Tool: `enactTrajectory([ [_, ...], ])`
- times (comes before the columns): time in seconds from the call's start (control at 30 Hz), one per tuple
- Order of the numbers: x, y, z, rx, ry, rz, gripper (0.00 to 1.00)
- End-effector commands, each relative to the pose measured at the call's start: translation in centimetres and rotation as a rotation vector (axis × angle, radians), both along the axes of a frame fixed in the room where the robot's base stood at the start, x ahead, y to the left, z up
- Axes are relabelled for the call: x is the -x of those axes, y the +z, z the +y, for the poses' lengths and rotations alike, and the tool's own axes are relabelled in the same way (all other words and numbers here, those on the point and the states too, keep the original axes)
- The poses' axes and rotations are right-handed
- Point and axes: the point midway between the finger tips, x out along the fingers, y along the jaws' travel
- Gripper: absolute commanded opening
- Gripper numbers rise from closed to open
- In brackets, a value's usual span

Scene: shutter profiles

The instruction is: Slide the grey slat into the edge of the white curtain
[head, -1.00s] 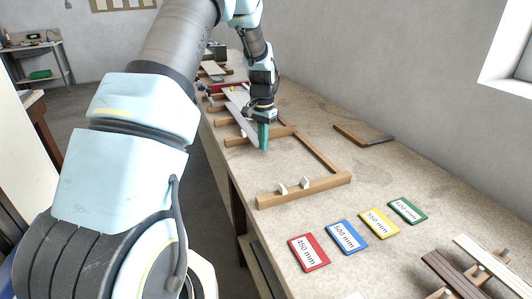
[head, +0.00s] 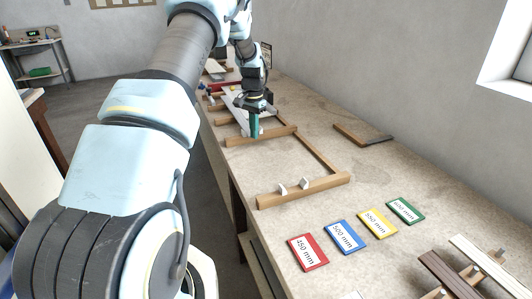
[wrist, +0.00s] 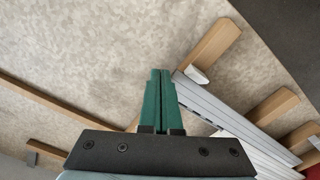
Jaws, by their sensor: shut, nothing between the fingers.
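The grey slat (wrist: 222,108) lies slantwise in the wrist view, its near end close to the right side of my gripper's fingertips. The white curtain (wrist: 262,150) lies alongside it, below it in that view; its far part is cut off by the frame. I cannot tell how far their edges are engaged. In the head view, the pale curtain and slat (head: 236,108) lie partly behind my gripper (head: 254,136). My gripper's green fingers (wrist: 160,72) are shut together and empty, pointing down at the near end of the slat. Whether they touch it is unclear.
A wooden frame with a front rail (head: 305,190) and white blocks lies on the bench. Red, blue (head: 347,237), yellow and green length cards lie nearer. A wooden bar (head: 362,136) lies at right. A rail with a white stop (wrist: 212,52) sits beside the slat.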

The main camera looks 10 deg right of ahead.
Motion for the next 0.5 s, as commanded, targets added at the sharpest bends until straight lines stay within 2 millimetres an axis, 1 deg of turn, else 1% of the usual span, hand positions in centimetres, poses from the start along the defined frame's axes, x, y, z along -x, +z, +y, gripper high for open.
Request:
enactTrajectory([
  [0.1, -0.47, 0.05, 0.09, 0.0, -0.001, 0.0, 0.0],
  [0.4, -0.53, 0.01, 0.11, 0.0, -0.001, 0.0, 0.0],
  [0.5, -0.83, -0.01, 0.18, 0.0, 0.0, 0.0, 0.0],
])
